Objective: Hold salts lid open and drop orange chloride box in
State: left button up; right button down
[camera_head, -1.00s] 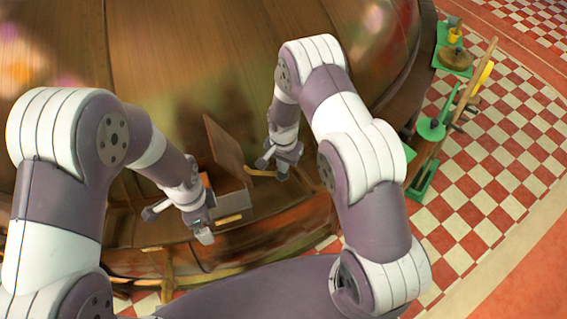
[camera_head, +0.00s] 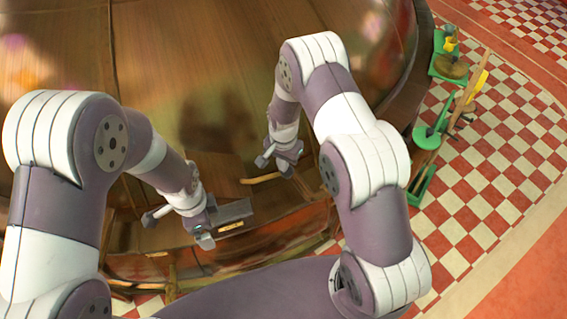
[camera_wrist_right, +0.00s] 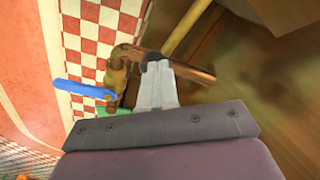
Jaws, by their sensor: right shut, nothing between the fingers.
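My right gripper (camera_head: 275,166) is shut and empty, above and behind the box to the right. It shows in the right wrist view (camera_wrist_right: 156,84). I cannot make out an orange chloride box.
A wooden bar (camera_head: 262,179) lies near my right gripper. Green-based tools (camera_head: 430,135) stand at the right over the checkered floor (camera_head: 480,180). The right wrist view shows a copper pipe (camera_wrist_right: 122,65) and a blue handle (camera_wrist_right: 85,90).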

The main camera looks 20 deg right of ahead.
notch_tip(320, 180, up, 10)
jog(key=p, duration=0.6)
jog(key=shift+p, duration=0.4)
